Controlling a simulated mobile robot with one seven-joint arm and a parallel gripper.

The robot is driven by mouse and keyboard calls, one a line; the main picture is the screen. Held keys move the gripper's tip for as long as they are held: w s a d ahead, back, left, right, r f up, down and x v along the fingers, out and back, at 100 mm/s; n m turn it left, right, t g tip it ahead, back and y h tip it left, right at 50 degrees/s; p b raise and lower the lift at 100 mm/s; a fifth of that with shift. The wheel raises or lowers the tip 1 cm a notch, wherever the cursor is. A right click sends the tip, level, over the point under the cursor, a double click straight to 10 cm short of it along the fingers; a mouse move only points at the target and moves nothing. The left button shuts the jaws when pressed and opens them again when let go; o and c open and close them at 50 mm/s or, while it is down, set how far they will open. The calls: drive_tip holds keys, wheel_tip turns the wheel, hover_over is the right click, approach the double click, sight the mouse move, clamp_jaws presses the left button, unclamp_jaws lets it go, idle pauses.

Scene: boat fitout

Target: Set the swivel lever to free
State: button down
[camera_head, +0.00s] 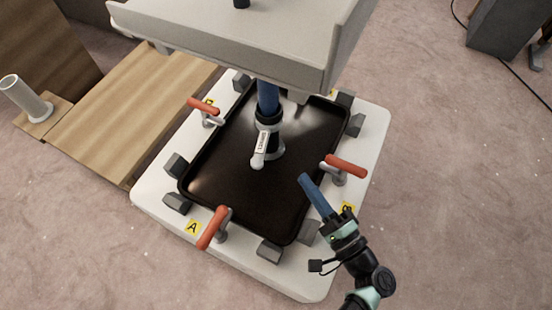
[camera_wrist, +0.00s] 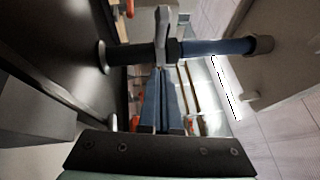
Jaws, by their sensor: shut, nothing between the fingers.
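The swivel lever (camera_head: 261,146) is a light grey bar with a printed label on the post's dark collar. In the head view it hangs downward with a rounded end. It also shows in the wrist view (camera_wrist: 166,22), jutting out by the post. The post (camera_head: 268,99) has a blue upper tube and a black lower part, and lies sideways in the wrist view (camera_wrist: 215,47). My gripper (camera_head: 304,177) has long blue fingers, shut and empty. It is right of and slightly below the lever, apart from it in the head view. In the wrist view its fingertips (camera_wrist: 160,75) point toward the lever and post.
The post stands on a black tray (camera_head: 225,205) in a white base (camera_head: 155,205). Red-handled clamps (camera_head: 345,165) and grey blocks ring the tray. A pale seat-like panel (camera_head: 240,40) overhangs the back. A wooden platform (camera_head: 130,105) is at left. Carpet at right is mostly clear.

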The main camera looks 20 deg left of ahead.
sight(262, 146)
drive_tip(key=w+a+r+b, duration=0.1)
drive_tip(key=a, duration=0.7)
drive_tip(key=shift+w+r+b, duration=0.25)
drive_tip(key=shift+w+b, duration=0.15)
